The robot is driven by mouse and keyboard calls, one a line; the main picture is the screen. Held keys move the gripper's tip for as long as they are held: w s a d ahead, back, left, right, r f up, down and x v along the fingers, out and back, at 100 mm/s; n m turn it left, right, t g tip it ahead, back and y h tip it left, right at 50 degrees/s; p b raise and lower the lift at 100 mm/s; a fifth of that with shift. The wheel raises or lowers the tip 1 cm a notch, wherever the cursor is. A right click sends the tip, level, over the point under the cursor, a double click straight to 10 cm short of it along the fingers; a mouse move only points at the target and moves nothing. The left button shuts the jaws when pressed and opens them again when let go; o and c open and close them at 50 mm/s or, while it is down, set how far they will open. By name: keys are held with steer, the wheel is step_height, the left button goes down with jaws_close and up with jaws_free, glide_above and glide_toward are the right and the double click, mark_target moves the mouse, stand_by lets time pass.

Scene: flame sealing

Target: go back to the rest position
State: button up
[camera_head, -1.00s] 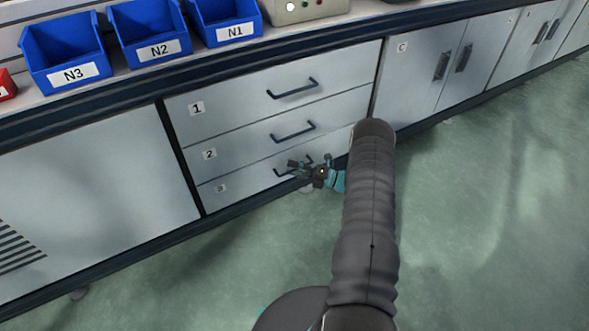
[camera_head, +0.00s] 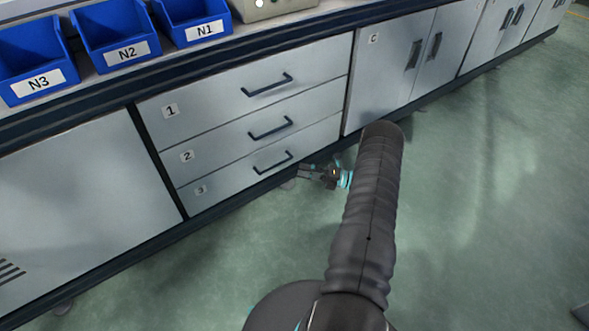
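My gripper (camera_head: 308,172) is small in the picture, beside my dark arm, low in front of the cabinet and just right of the handle of drawer 3 (camera_head: 273,162). It appears apart from that handle. I see nothing held in it, but its fingers are too small to tell whether they are open or shut. My arm's thick link hides part of the floor and the cabinet's lower edge. Drawer 1 (camera_head: 215,106), drawer 2 (camera_head: 215,145) and drawer 3 are all shut.
Blue bins N3 (camera_head: 38,62), N2 (camera_head: 118,40) and N1 (camera_head: 193,22) stand on the bench top beside a beige box (camera_head: 268,8). Cabinet C (camera_head: 385,80) has its doors shut.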

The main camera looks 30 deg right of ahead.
steer(key=shift+s+d, duration=0.25)
steer(key=shift+f, duration=0.1)
stand_by(0.4)
